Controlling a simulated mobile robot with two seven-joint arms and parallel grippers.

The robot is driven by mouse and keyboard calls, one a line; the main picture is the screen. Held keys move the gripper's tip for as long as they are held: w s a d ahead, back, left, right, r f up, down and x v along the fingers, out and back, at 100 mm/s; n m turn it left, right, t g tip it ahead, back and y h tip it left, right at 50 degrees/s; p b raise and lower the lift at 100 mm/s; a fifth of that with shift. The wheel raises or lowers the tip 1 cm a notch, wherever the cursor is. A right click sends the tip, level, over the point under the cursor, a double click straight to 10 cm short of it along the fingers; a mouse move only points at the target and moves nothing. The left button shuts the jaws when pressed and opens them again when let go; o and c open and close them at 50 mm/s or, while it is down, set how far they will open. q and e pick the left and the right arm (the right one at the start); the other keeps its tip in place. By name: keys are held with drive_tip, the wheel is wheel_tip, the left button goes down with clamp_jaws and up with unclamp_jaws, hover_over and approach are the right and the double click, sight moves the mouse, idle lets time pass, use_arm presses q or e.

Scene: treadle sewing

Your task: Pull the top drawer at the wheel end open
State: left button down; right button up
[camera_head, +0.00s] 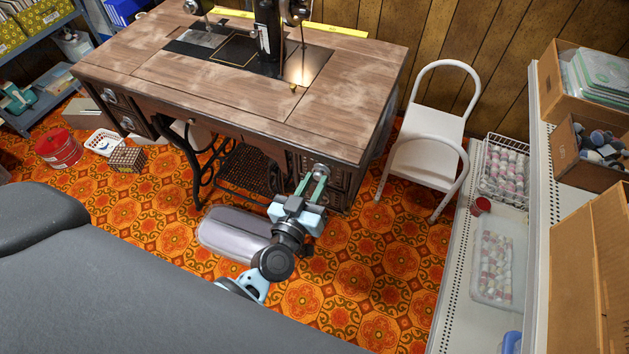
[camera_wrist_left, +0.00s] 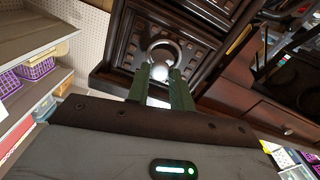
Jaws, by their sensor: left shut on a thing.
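The treadle sewing table (camera_head: 160,75) has a dark carved drawer stack under its right end, the end where the machine's hand wheel (camera_head: 296,10) is. The top drawer there has a metal ring pull, which shows in the left wrist view (camera_wrist_left: 164,46) in front of the dark drawer front (camera_wrist_left: 124,57). My left gripper (camera_head: 314,182) comes up to this drawer front from the floor side. Its green fingers (camera_wrist_left: 160,78) are shut on the ring pull. The gripper hides part of the drawer front, and I cannot tell whether the drawer stands a little out. My right gripper is not in view.
A white metal chair (camera_head: 428,148) stands right of the table. A shelf unit (camera_head: 535,180) with boxes and baskets runs along the right. A grey translucent bin (camera_head: 235,235) lies on the floor beside my left arm. Patterned floor before the drawers is mostly clear.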

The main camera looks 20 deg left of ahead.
use_arm(q)
drive_tip(key=s+p, duration=0.4)
drive_tip(key=s, duration=1.7)
drive_tip(key=shift+a, duration=0.35)
drive_tip(key=c, duration=1.2)
unclamp_jaws()
drive_tip(key=shift+c, duration=0.2)
drive_tip(key=s, duration=0.7)
drive_tip(key=shift+s+a, duration=0.15)
drive_tip(key=shift+s, duration=0.25)
